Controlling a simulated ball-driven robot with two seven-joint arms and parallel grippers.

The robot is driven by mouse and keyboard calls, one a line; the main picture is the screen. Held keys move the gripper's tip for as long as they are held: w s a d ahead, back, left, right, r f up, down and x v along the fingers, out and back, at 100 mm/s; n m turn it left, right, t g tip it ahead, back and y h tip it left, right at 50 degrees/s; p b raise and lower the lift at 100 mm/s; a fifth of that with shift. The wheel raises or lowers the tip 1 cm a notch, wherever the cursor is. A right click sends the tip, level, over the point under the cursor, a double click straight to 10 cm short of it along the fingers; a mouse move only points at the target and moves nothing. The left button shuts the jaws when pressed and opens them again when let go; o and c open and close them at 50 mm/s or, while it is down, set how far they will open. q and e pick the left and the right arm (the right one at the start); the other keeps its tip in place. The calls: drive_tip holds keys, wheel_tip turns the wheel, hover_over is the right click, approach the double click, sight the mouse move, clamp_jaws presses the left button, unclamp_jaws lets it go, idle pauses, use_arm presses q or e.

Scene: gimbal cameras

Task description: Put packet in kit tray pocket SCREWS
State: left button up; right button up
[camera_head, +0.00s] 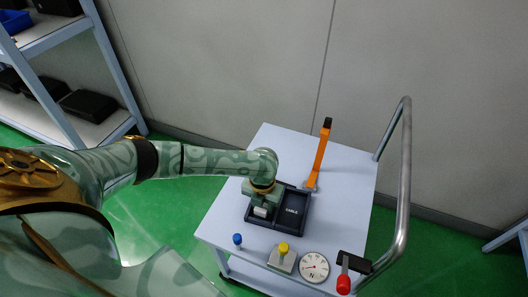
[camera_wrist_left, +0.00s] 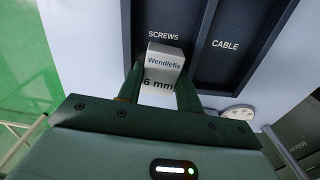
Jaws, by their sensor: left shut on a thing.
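The packet (camera_wrist_left: 165,62) is a small white box marked "Wendlefix" and "6 mm" in the left wrist view. My left gripper (camera_wrist_left: 157,88) is shut on it, one finger on each side. The packet also shows in the head view (camera_head: 261,211), below the gripper (camera_head: 262,205). The dark kit tray (camera_head: 291,229) lies on the cart. In the wrist view its SCREWS pocket (camera_wrist_left: 164,22) is just beyond the packet, and the CABLE pocket (camera_wrist_left: 232,40) is to the right. I cannot tell whether the packet touches the tray. My right gripper is not in view.
The light blue cart top (camera_head: 345,195) holds an orange-handled tool (camera_head: 319,155) behind the tray. In front are a blue-topped item (camera_head: 238,240), a yellow-knobbed block (camera_head: 282,256), a round dial (camera_head: 314,267) and a red-ended item (camera_head: 343,284). A metal handrail (camera_head: 404,180) rises at right.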

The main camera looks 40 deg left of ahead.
use_arm(q)
wheel_tip(320, 180, down, 2)
drive_tip(key=shift+f, duration=0.15)
drive_tip(key=o, duration=0.7)
wheel_tip(320, 180, up, 12)
drive_tip(key=p, duration=0.5)
